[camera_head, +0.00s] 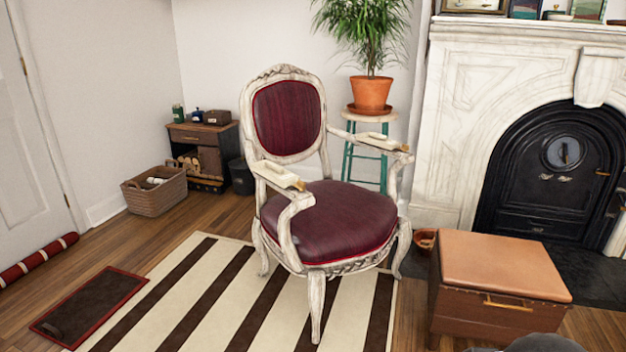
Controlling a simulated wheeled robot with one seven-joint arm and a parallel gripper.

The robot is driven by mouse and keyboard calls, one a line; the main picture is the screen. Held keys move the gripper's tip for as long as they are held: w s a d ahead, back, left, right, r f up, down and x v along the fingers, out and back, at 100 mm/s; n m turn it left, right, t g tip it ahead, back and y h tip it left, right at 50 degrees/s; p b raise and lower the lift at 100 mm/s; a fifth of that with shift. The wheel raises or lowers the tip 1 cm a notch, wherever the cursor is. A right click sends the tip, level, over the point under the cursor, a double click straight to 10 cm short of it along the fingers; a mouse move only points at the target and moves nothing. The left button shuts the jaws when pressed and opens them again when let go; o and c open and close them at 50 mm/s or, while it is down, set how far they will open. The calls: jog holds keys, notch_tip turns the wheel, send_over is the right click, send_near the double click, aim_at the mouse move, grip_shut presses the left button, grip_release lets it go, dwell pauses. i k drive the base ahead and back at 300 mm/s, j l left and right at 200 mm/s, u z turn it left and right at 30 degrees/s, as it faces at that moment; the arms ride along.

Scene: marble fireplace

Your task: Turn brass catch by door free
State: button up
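A black arched stove front (515,200) is set in the white marble fireplace at the right. It has a round grey dial (563,153) in its upper part. A small brass-coloured piece (602,173), which looks like the catch, sits at its right side, close to the picture's edge. It is too small to tell its exact angle or whether it is fastened. Smaller brass-coloured bits (556,178) show below the dial. My gripper is not in view.
A brown leather-topped box (500,300) stands in front of the fireplace. A small terracotta pot (424,239) sits beside the hearth. A red armchair (330,220) stands on the striped rug (160,310), left of the box. A potted plant (371,94) stands on a stool behind the chair.

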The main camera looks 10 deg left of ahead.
aim_at(301, 185)
jog(key=i+j+u, duration=0.1)
jog(key=i+j, duration=0.75)
jog(key=i+j+u, duration=0.1)
jog(key=i+j, duration=0.7)
jog(key=i, duration=0.25)
